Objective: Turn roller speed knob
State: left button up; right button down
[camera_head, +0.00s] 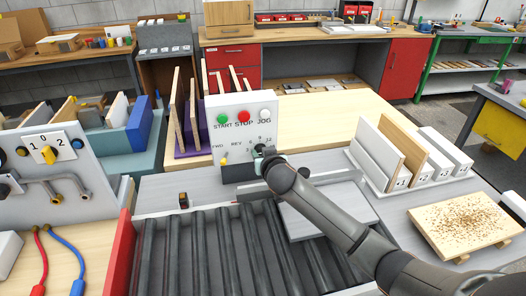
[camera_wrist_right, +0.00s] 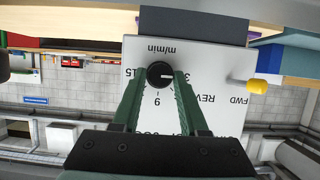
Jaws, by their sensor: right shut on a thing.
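The white control box (camera_head: 222,146) stands behind the rollers. It has green START, red STOP and white JOG buttons, and a yellow FWD/REV lever (camera_head: 224,161). The roller speed knob (camera_wrist_right: 158,72) is round and black with a light pointer line. In the right wrist view it sits on the panel inside a scale marked m/min, and the panel appears upside down. My right gripper (camera_wrist_right: 162,80) has its two green fingers closed on the knob's sides. In the head view my right gripper (camera_head: 265,158) is at the panel's lower right and hides most of the knob. My left gripper is not visible.
Dark rollers (camera_head: 190,250) fill the front, with a red side plate (camera_head: 120,255) at left. A light flat board (camera_head: 335,215) lies beneath my right arm. A rack of upright boards (camera_head: 375,180) stands right. A grey switch panel (camera_head: 70,190) stands left.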

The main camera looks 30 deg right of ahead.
dwell(0.4)
jog(key=shift+c, duration=2.2)
grip_release()
jog(key=v, duration=1.2)
jog(key=shift+s, duration=0.25)
